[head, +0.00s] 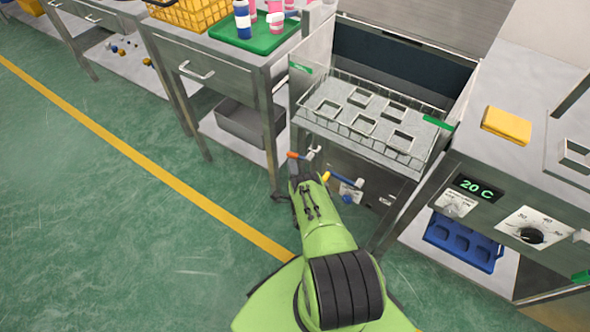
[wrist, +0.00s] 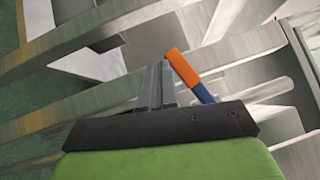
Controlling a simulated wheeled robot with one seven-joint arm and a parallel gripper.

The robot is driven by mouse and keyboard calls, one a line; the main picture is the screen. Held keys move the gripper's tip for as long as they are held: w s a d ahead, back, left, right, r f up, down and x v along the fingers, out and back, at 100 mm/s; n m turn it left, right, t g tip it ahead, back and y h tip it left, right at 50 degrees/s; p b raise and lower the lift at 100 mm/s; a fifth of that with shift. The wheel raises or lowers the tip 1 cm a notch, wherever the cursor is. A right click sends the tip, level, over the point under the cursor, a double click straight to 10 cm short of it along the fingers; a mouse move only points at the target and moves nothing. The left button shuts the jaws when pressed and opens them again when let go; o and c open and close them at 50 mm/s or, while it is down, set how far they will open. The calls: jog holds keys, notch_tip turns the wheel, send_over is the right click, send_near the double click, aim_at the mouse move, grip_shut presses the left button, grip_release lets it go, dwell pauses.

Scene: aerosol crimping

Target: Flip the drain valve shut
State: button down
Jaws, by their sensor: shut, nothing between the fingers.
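A valve lever with an orange grip and blue shaft (head: 294,155) is at the front of the wire-basket bath, low on its left side. The same lever (wrist: 184,66) shows close up in the wrist view. A second lever, yellow-tipped with a blue shaft (head: 344,181), is to its right, lower down. I cannot read a label that tells which is the drain valve. My gripper (wrist: 157,84) is shut and empty, its fingers just left of the orange-and-blue lever in the wrist view. I cannot tell if they touch it. In the head view my wrist hides most of the fingers.
The bath holds a wire basket (head: 368,128) with square openings. A bench with a green tray (head: 250,42) of bottles stands at left, a grey bin (head: 245,125) beneath it. At right is a control panel (head: 480,190) reading 20 C. Open green floor lies to the left.

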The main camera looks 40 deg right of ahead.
jog(key=shift+w+a+r+m+t+h+b, duration=0.1)
jog(key=shift+w+r+m+t+h+b, duration=0.3)
jog(key=shift+r+m+t+h, duration=0.45)
jog(key=shift+f+m+g, duration=0.2)
jog(key=shift+m+g, duration=0.05)
jog(key=shift+a, duration=0.1)
